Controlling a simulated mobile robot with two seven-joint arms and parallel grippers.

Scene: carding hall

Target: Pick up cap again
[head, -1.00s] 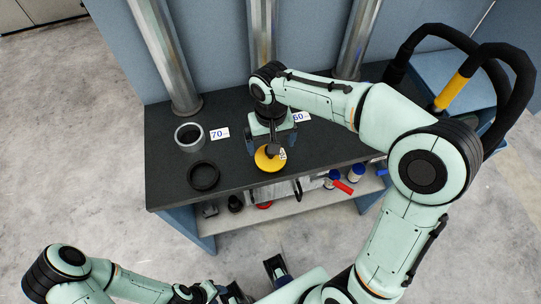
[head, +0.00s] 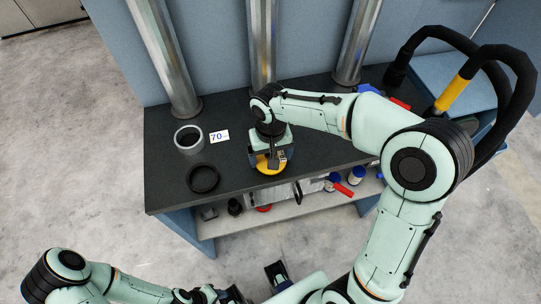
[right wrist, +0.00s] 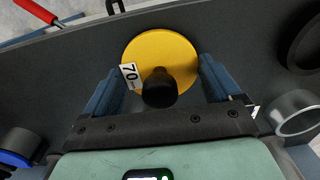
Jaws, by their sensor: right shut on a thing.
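The cap is a yellow disc with a black knob and a white tag reading 70. It shows in the head view (head: 264,166), partly hidden by my gripper, near the bench's front edge. In the right wrist view the cap (right wrist: 181,42) lies between the two blue fingers, its knob toward the palm. My right gripper (head: 270,160) is shut on the cap; it also shows in the right wrist view (right wrist: 160,85). Whether the cap is clear of the bench top is hard to tell. My left gripper (head: 240,290) is low at the bottom edge, partly cut off and away from the bench.
On the dark bench (head: 230,186) stand a grey ring (head: 188,138) by a card (head: 219,136) reading 70, and a black ring (head: 203,178). Metal pipes (head: 178,70) rise behind. A lower shelf (head: 295,206) holds small items.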

